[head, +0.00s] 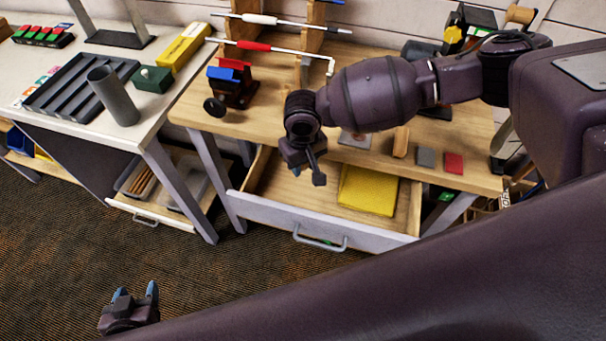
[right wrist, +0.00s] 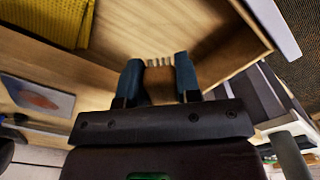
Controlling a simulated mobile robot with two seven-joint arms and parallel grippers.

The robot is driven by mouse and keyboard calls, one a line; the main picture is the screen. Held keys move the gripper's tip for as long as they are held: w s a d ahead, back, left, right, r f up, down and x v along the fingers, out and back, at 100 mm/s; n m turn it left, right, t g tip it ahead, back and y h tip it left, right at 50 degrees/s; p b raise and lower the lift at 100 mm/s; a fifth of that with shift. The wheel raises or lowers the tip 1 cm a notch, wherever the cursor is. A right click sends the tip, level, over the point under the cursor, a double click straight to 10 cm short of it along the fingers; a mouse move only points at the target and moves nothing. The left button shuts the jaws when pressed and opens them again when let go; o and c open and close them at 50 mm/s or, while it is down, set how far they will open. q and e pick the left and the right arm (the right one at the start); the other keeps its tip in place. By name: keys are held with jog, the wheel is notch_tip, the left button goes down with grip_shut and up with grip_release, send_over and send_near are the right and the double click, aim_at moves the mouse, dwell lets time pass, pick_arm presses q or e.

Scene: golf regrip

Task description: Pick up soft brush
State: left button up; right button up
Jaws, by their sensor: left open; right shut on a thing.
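My right gripper (head: 308,170) is above the open drawer of the wooden bench. In the right wrist view its blue fingers (right wrist: 159,80) are shut on a small brown brush (right wrist: 160,88) with a row of pale bristles, which looks like the soft brush. The bristles stick out just past the fingertips, over the drawer's wooden bottom. The brush cannot be made out clearly in the head view. My left gripper (head: 136,296) is open and empty, low over the carpet at the lower left.
The open drawer (head: 285,205) holds a yellow textured pad (head: 367,190). A red and blue vise (head: 231,82) stands on the bench, with a golf club (head: 275,48) beside it. A grey cylinder (head: 114,96) stands on the left table. The carpet in front is clear.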

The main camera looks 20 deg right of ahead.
jog(key=s+a, duration=1.1)
jog(key=s, duration=0.5)
jog(key=w+d+r+m, duration=0.2)
jog(key=w+d+r, duration=1.2)
jog(key=d, duration=0.3)
jog(key=shift+w+d+b, duration=0.3)
jog(key=shift+w+d, duration=0.05)
jog(key=shift+w, duration=0.35)
